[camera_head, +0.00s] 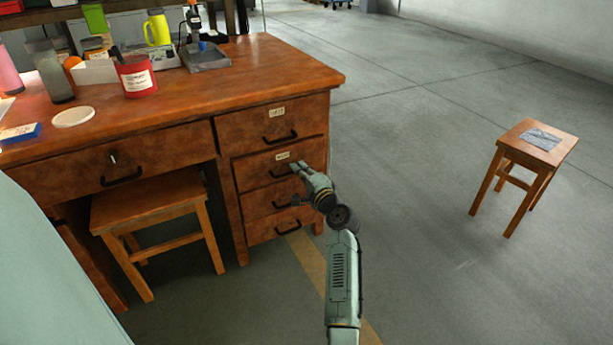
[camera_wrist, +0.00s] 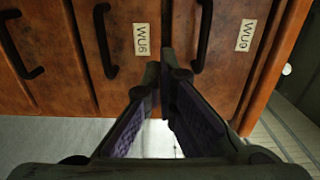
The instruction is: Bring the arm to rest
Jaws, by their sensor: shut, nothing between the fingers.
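My gripper (camera_head: 294,184) is in front of the drawer column at the right side of the wooden desk (camera_head: 235,73). In the wrist view my gripper (camera_wrist: 165,78) is shut, its fingertips together and nothing between them. The fingertips are near two labelled drawer fronts with black handles. One label (camera_wrist: 140,40) and its handle (camera_wrist: 106,40) are left of the fingertips, and another handle (camera_wrist: 202,35) is just above and to the right. I cannot tell whether the fingers touch the drawer. My arm reaches up from the bottom of the head view.
A stool (camera_head: 150,197) stands under the desk. Another stool (camera_head: 519,143) with a grey sheet (camera_head: 543,138) stands on the right. The desk top holds a red tin (camera_head: 136,77), a yellow jug (camera_head: 158,28) and a grey tray (camera_head: 207,58). The floor between desk and right stool is clear.

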